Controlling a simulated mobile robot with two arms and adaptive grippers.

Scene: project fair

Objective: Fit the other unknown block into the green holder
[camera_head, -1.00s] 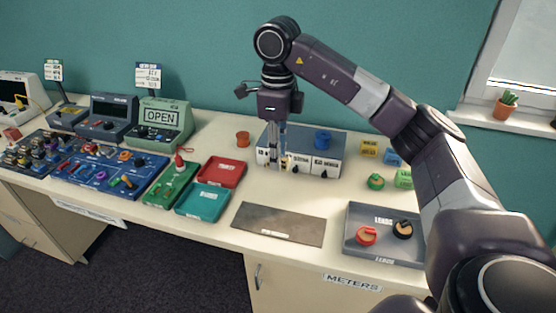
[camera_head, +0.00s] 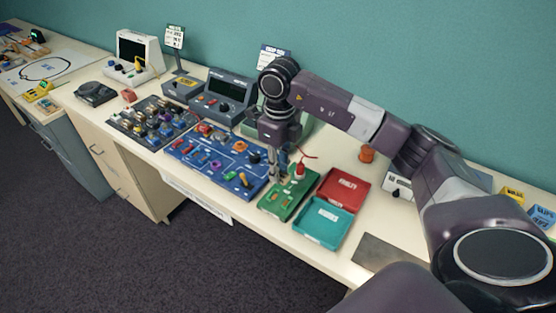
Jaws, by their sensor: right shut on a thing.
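The green holder (camera_head: 277,205) is a flat green board on the bench, left of the red and teal trays. A red-topped piece with a red lead (camera_head: 300,171) stands at its back part. My right gripper (camera_head: 275,178) points down over the back left part of the green holder, beside the blue board. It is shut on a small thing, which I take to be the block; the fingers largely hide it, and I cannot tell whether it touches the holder. My left gripper is not in view.
A red tray (camera_head: 345,188) and a teal tray (camera_head: 322,224) lie right of the holder. A blue board with coloured parts (camera_head: 215,158) lies close on its left. Grey meters (camera_head: 222,100) stand behind. An orange spool (camera_head: 366,153) stands behind the red tray.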

